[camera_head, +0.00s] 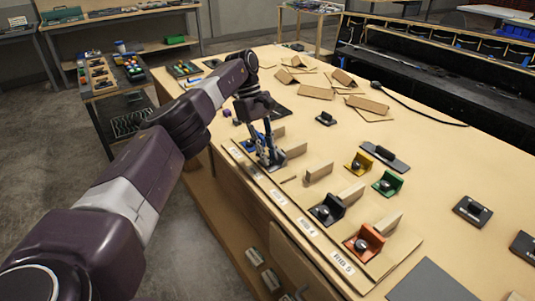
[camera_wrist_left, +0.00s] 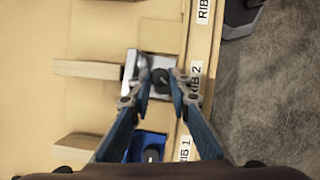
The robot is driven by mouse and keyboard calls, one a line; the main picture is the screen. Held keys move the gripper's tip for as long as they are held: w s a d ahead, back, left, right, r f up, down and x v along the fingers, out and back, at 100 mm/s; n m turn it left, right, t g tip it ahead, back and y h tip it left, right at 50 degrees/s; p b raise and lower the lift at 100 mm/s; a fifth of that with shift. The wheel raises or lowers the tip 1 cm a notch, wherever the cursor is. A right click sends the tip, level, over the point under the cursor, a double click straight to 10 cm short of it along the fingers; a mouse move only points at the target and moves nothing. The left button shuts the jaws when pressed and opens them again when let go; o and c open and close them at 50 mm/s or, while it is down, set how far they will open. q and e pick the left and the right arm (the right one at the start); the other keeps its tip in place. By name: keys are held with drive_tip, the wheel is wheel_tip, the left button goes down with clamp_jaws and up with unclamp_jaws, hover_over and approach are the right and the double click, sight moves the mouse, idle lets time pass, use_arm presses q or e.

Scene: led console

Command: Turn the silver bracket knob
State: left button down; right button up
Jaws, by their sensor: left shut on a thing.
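The silver bracket (camera_wrist_left: 136,68) sits by the label RIB 2 in the left wrist view, with a dark round knob (camera_wrist_left: 160,76) on it. My left gripper (camera_wrist_left: 161,87) is shut on this knob, one blue finger on each side. In the head view my left gripper (camera_head: 266,160) reaches down to the row of brackets at the table's left edge and mostly hides the silver bracket. A blue bracket (camera_wrist_left: 147,146) stands by RIB 1, partly behind a finger. My right gripper is not in view.
Black (camera_head: 327,209), orange (camera_head: 364,243), yellow (camera_head: 358,162) and green (camera_head: 387,183) brackets stand farther along the wooden table (camera_head: 440,150). Upright wooden ribs (camera_head: 296,151) stand beside the brackets. Loose wooden pieces (camera_head: 316,92) lie at the back.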

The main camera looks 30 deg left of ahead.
use_arm(q)
drive_tip(key=shift+w+r, duration=0.15)
drive_tip(key=shift+r, duration=0.1)
drive_tip(key=c, duration=2)
unclamp_jaws()
drive_tip(key=shift+c, duration=0.2)
drive_tip(key=shift+f, duration=0.1)
